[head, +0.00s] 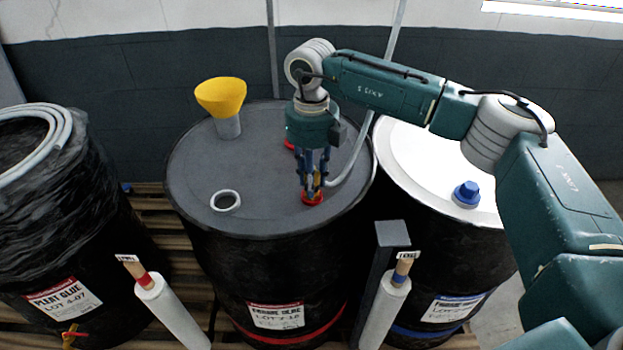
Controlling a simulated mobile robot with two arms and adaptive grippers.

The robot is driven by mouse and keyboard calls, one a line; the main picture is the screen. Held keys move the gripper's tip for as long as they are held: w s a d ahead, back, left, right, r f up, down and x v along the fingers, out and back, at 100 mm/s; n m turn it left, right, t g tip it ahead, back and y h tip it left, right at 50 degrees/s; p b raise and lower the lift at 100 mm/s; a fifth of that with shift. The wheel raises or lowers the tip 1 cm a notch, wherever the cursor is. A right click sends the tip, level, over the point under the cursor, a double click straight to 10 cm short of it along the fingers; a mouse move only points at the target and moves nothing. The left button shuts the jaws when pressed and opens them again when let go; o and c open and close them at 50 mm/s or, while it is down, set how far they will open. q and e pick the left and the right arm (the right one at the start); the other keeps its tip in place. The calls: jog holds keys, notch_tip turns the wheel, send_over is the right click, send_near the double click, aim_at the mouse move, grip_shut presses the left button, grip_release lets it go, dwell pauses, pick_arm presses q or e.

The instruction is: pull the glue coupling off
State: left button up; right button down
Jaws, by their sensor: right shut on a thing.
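The glue coupling (317,181) shows as a small yellowish piece between the blue fingers of my right gripper (312,188), which is shut on it. A grey hose (354,160) runs from it to the right and up past my arm. Directly below is a red fitting (313,198) on the grey lid of the middle black drum (255,165). The fingers hide most of the coupling, so I cannot tell whether it is still seated on the fitting. My left gripper is not in view.
A yellow funnel (221,97) and a white ring (225,200) are on the middle lid. A white-lidded drum with a blue cap (467,193) stands right. A wrapped drum with a coiled hose (40,138) stands left. Two white rolls (172,312) (385,308) stand in front.

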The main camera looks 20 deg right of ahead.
jog(key=shift+r+p, duration=0.35)
jog(key=shift+r, duration=0.5)
jog(key=shift+r, duration=0.25)
jog(key=shift+r, duration=0.25)
jog(key=shift+r+p, duration=0.25)
jog(key=shift+p, duration=0.1)
jog(key=shift+r, duration=0.35)
jog(key=shift+r+p, duration=0.6)
jog(key=shift+r, duration=0.1)
jog(key=shift+r, duration=0.15)
notch_tip(320, 180, up, 9)
jog(key=p, duration=0.4)
jog(key=shift+p, duration=0.3)
